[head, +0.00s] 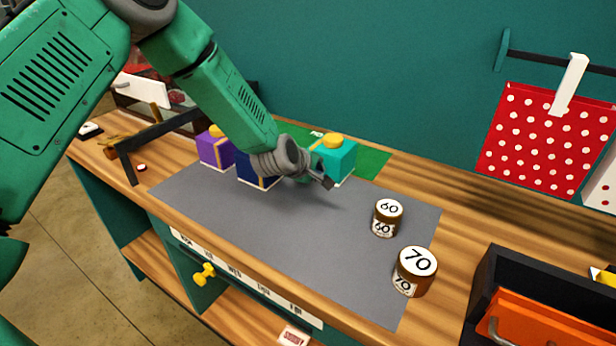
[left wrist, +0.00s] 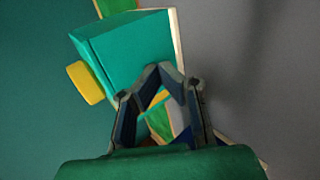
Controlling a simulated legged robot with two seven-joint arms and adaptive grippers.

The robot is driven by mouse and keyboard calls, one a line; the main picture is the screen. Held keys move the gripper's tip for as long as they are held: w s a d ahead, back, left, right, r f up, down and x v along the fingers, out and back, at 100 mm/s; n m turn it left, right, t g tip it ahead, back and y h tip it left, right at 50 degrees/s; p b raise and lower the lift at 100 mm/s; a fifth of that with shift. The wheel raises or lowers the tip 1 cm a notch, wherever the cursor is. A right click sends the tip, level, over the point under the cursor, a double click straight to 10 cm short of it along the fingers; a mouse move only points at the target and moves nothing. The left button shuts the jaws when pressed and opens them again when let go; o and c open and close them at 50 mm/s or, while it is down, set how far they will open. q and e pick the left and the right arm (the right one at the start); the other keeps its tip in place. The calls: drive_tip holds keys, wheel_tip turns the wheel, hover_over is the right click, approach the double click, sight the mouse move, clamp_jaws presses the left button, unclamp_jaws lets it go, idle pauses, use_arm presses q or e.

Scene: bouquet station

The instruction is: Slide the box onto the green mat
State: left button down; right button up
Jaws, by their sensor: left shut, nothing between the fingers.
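A teal box (head: 337,158) with a yellow knob on top stands at the back of the grey work surface, by the green mat (head: 373,163). I cannot tell whether its base overlaps the mat. A navy box (head: 252,178) and a purple box (head: 214,150) stand to its left, the navy one partly hidden by my arm. My left gripper (head: 328,183) is shut and empty, low at the front of the teal box. In the left wrist view, the teal box (left wrist: 128,55) is just beyond the fingertips (left wrist: 169,70); contact is unclear. My right gripper is not in view.
Two round weights, marked 60 (head: 385,218) and 70 (head: 414,271), stand on the grey surface (head: 300,235) at the right. A black bin (head: 493,272) with an orange item is at the far right. The middle of the grey surface is clear.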

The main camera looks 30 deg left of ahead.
sight(323, 157)
use_arm(q)
drive_tip(key=shift+w+d+b, duration=0.2)
drive_tip(key=shift+w+b, duration=0.2)
drive_tip(key=shift+w, duration=1.55)
drive_tip(key=shift+w, duration=0.15)
drive_tip(key=shift+w+d+b, duration=0.2)
drive_tip(key=shift+w+b, duration=0.15)
drive_tip(key=shift+w, duration=1.5)
drive_tip(key=shift+w, duration=0.65)
drive_tip(key=shift+s+a+r+p, duration=0.1)
drive_tip(key=shift+s+r+p, duration=0.25)
drive_tip(key=shift+s, duration=0.5)
drive_tip(key=shift+s+a+r+p, duration=0.1)
drive_tip(key=shift+s+r+p, duration=0.2)
drive_tip(key=shift+s, duration=0.6)
drive_tip(key=shift+s+r+p, duration=0.25)
drive_tip(key=shift+s+p, duration=0.15)
drive_tip(key=shift+s, duration=0.9)
